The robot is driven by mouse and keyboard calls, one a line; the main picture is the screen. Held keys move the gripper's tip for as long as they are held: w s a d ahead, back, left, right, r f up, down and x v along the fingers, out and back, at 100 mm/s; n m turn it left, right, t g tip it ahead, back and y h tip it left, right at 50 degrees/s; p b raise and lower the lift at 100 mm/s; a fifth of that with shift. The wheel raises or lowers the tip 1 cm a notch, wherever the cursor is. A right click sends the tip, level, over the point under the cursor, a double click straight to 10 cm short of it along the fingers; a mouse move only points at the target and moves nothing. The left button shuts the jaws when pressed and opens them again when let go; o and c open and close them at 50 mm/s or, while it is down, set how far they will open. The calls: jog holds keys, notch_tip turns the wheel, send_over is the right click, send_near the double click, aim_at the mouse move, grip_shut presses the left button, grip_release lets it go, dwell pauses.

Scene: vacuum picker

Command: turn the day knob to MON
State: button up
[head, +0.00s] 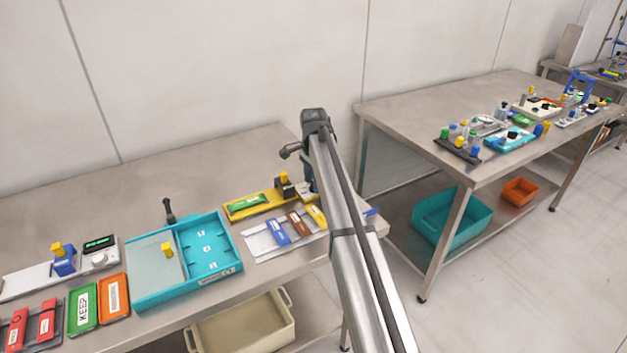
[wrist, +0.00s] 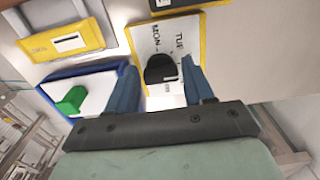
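The day knob (wrist: 158,68) is a dark, rounded knob on a white panel (wrist: 147,38) with a yellow border, in the wrist view. The letters MON and TUE are printed on the panel beside the knob. Which label the knob points to I cannot tell. My gripper (wrist: 160,72) has its two blue fingers apart, one on each side of the knob, with gaps showing; it looks open. Whether a finger touches the knob is unclear. In the head view my arm hides the knob and its panel.
In the wrist view, a blue-edged white board with a green block (wrist: 70,100) lies left of the fingers, and a yellow-framed plate (wrist: 60,42) lies above it. In the head view, a teal tray (head: 237,268) stands on the bench. A second table (head: 405,112) holds several devices at right.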

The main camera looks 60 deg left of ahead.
jog(key=c, duration=0.7)
jog(key=shift+n, duration=0.4)
jog(key=n, duration=0.3)
jog(key=shift+d+n, duration=0.1)
jog(key=shift+n, duration=0.2)
jog(key=n, duration=0.4)
jog(key=shift+d+n, duration=0.1)
jog(key=shift+n, duration=0.2)
jog(key=n, duration=0.4)
jog(key=shift+w+n, duration=0.1)
jog(key=shift+n, duration=0.2)
jog(key=shift+w+d+n, duration=0.1)
jog(key=shift+n, duration=2)
